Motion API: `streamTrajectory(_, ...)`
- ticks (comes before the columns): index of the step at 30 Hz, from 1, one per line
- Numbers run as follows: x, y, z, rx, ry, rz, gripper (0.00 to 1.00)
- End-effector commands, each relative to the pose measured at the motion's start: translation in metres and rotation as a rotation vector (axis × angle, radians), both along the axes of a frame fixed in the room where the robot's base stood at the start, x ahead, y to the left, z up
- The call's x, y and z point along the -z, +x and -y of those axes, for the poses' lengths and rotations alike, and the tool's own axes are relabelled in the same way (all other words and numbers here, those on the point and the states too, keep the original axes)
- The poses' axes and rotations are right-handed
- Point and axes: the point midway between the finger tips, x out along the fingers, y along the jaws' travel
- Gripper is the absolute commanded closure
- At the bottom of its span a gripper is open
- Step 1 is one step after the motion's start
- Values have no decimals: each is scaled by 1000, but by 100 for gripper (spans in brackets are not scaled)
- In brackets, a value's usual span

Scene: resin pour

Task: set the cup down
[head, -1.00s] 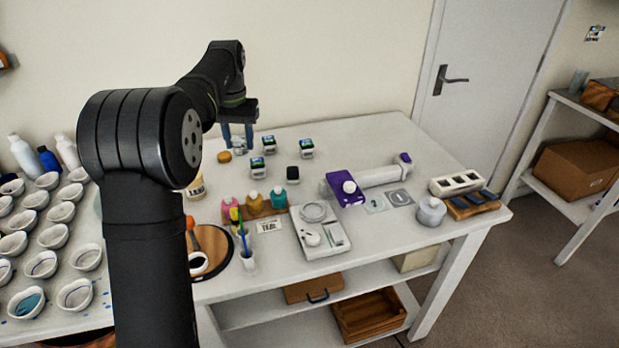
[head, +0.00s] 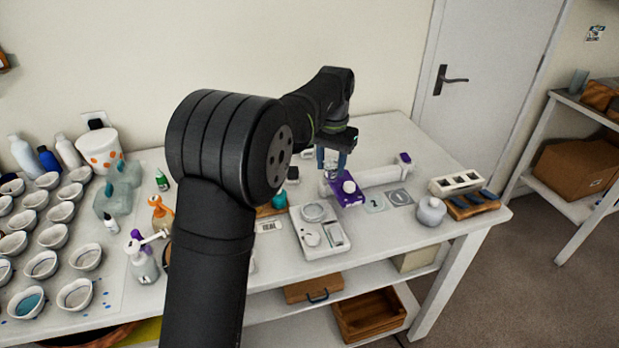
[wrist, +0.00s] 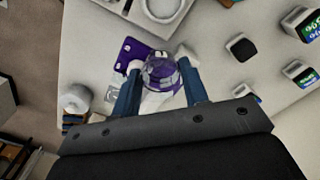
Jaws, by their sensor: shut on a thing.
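My gripper (head: 335,161) is shut on a clear, see-through cup (wrist: 161,74). In the wrist view the cup sits between the two blue fingers, and purple shows through it. In the head view the cup (head: 330,172) is only faintly visible below the fingers, near a purple-and-white device (head: 347,186). The purple part also shows beside the cup in the wrist view (wrist: 130,50). I cannot tell whether the cup touches anything below. Whether it holds liquid is unclear.
A scale-like unit with a round plate (head: 313,212) is in front. Small black-lidded jars (wrist: 242,47) stand near the gripper. The table's back right is clear.

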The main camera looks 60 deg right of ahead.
Motion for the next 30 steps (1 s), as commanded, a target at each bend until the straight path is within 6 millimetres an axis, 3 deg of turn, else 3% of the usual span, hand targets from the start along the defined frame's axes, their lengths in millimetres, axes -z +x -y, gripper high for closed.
streamTrajectory(5, 19, 24, 4, -5, 1, 0, 81)
streamTrajectory(16, 65, 101, 20, -4, 0, 0, 81)
streamTrajectory(23, 76, 114, 23, -1, 0, 0, 81)
streamTrajectory(30, 108, 114, 23, -1, 2, -1, 81)
